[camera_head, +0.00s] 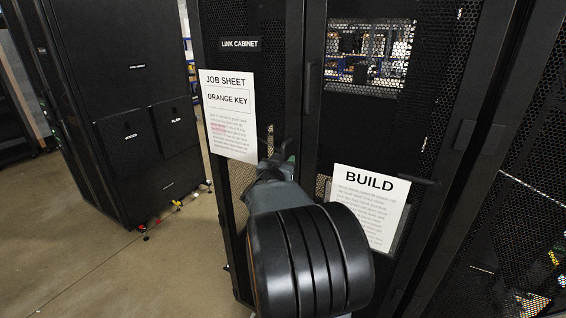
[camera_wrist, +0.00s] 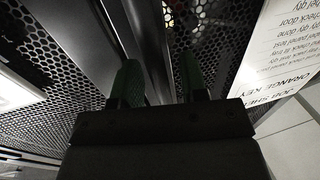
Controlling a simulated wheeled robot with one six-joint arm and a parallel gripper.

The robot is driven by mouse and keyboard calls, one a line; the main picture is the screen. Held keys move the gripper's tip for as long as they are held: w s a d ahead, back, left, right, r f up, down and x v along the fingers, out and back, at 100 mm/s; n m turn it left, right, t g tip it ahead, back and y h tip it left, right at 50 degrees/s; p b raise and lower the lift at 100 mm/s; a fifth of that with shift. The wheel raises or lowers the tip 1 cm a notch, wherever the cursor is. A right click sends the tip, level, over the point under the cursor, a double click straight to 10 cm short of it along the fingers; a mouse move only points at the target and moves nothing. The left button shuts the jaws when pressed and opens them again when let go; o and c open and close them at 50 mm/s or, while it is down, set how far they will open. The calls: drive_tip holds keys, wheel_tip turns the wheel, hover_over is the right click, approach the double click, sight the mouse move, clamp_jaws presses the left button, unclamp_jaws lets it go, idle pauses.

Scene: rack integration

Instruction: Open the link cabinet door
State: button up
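The link cabinet door (camera_head: 265,72) is a black mesh panel labelled "LINK CABINET" (camera_head: 239,43). It looks closed against the frame beside it. A white job sheet (camera_head: 228,115) reading "ORANGE KEY" is on the door; it also shows upside down in the wrist view (camera_wrist: 291,62). My gripper (camera_head: 281,153) is at the door's right edge, right of the sheet, partly hidden by my arm. In the wrist view its two green-tipped fingers (camera_wrist: 160,80) are apart, with dark door-edge metal behind the gap. I cannot make out a handle between them or tell contact.
A second mesh door to the right carries a "BUILD" sheet (camera_head: 370,205) and a cutout window (camera_head: 368,57). A black cabinet (camera_head: 125,95) stands at the left, with small coloured items on the floor by its base. The floor (camera_head: 100,270) between is clear.

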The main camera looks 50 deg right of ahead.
drive_tip(key=shift+c, duration=0.4)
clamp_jaws()
